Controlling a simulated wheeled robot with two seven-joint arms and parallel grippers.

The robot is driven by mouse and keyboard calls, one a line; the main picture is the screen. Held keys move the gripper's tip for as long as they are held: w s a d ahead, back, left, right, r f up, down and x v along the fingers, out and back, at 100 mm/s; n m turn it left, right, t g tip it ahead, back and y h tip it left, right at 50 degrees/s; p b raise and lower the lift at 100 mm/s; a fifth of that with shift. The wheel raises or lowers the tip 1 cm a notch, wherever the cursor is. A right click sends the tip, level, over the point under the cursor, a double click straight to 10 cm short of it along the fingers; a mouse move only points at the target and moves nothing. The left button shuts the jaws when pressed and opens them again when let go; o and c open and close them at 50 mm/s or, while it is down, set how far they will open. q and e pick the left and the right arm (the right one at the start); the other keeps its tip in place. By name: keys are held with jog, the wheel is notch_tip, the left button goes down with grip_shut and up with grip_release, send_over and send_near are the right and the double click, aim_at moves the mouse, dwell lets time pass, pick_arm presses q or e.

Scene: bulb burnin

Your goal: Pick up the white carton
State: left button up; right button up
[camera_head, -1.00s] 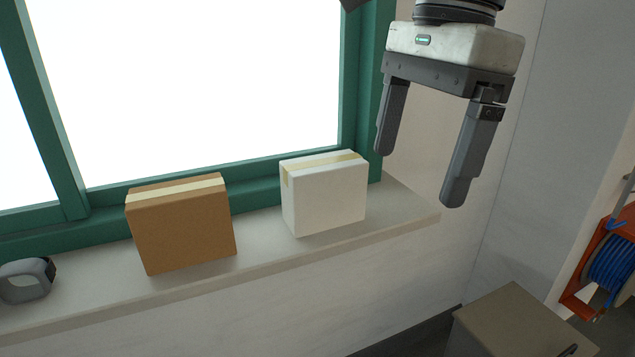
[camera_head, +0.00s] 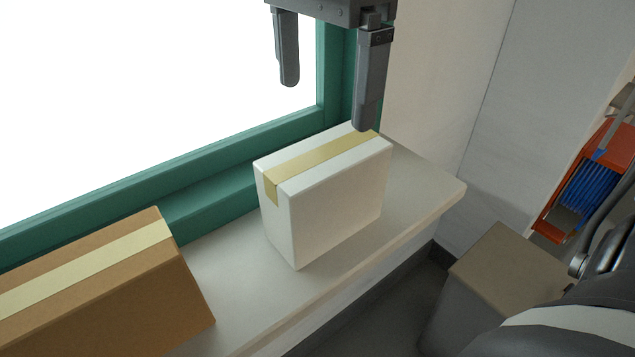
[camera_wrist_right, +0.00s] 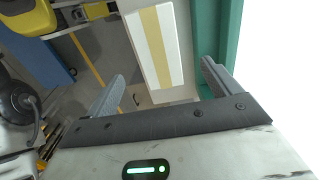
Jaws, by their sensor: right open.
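The white carton (camera_head: 332,205) stands upright on the window sill, with a tan tape strip along its top. My right gripper (camera_head: 328,105) is open and empty, above the carton's far part in the head view, with one finger overlapping the carton's top edge in the picture. In the right wrist view the carton (camera_wrist_right: 145,50) shows its taped top beyond the two open fingers (camera_wrist_right: 163,95). I cannot tell the exact height gap; nothing is between the fingers. My left gripper is not in view.
A brown carton (camera_head: 110,300) stands on the sill (camera_head: 235,275) to the left. The green window frame (camera_head: 215,200) runs close behind the white carton. A grey-brown box (camera_head: 505,275) and an orange reel with blue cable (camera_head: 590,185) are at right.

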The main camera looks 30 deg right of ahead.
aim_at(323, 152)
notch_tip(323, 152, down, 6)
jog(key=shift+f, duration=0.25)
jog(key=shift+s+d+f, duration=0.1)
jog(key=shift+d+f, duration=0.05)
jog(key=shift+f, duration=2.5)
jog(key=c, duration=1.2)
